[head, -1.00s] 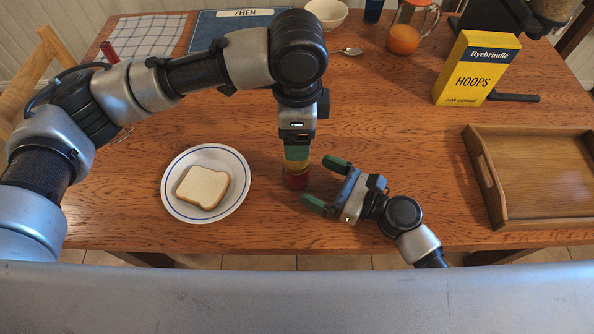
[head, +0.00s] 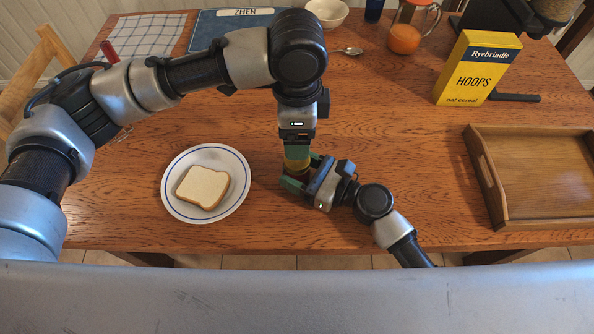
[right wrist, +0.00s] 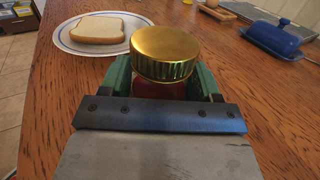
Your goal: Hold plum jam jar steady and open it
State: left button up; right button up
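The plum jam jar (right wrist: 160,89) stands upright on the table, with a dark red body and a ribbed gold lid (right wrist: 163,52). In the head view its lid (head: 297,166) shows just below my left gripper (head: 297,153), which points straight down over it. My left fingers hide part of the lid, and whether they are open or shut is unclear; they do not show in the right wrist view. My right gripper (head: 300,172) reaches in low from the right. Its green fingers stand on either side of the jar body, below the lid, and look open around it.
A plate (head: 173,201) with a bread slice (head: 203,187) lies left of the jar. A wooden tray (head: 484,178) is at the right, and a yellow cereal box (head: 478,70) stands behind it. A blue butter dish (right wrist: 272,40) shows in the right wrist view.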

aim_at(297, 171)
grip_shut()
pick_arm(q)
jog(key=m, duration=0.8)
jog(key=shift+m, duration=0.4)
jog(key=shift+f, duration=4)
jog(key=shift+c, duration=0.3)
